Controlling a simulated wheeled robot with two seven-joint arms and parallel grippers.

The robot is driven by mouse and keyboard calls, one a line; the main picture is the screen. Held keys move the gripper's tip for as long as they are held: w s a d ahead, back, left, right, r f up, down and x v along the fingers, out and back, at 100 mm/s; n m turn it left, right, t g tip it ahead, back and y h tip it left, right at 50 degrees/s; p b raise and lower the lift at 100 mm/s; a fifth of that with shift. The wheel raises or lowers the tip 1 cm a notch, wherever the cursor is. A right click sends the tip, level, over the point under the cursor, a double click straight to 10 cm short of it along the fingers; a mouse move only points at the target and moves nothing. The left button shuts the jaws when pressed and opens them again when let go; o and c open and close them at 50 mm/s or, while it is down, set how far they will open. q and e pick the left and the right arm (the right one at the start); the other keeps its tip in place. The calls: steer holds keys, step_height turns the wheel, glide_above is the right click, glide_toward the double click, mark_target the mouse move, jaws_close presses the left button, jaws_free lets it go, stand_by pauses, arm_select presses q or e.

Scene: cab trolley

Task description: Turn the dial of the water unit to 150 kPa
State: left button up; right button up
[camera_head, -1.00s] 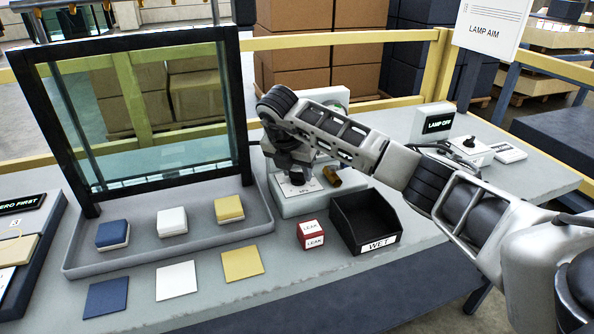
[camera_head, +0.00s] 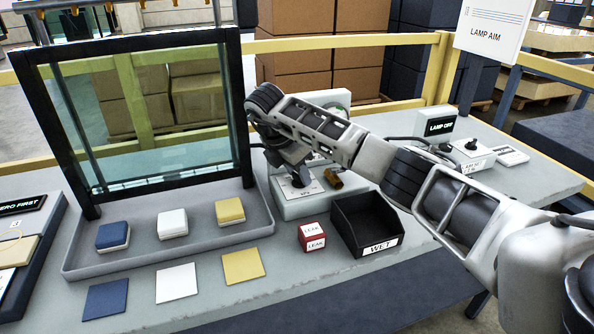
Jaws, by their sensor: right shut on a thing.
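The water unit (camera_head: 315,205) is a light grey box on the bench, just right of the framed glass pane. A brass fitting (camera_head: 333,178) sticks out on its right side. A round gauge rises at its back, mostly hidden behind my right arm. My right gripper (camera_head: 299,178) points down onto the top of the unit and is shut on the dial, which is mostly hidden by the gripper. The gauge reading cannot be made out. My left gripper is not in view.
A black WET bin (camera_head: 347,226) and a red-and-white LEAK block (camera_head: 311,237) stand close in front of the unit. A grey tray (camera_head: 75,268) with coloured blocks lies left, below the framed pane (camera_head: 150,187). A LAMP OFF display (camera_head: 440,126) stands right.

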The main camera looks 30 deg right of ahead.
steer(key=shift+r, duration=0.1)
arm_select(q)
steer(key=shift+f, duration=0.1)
arm_select(e)
steer(key=o, duration=1)
arm_select(q)
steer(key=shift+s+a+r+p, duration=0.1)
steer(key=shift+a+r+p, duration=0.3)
steer(key=shift+p, duration=1)
arm_select(e)
steer(key=v, duration=1.6)
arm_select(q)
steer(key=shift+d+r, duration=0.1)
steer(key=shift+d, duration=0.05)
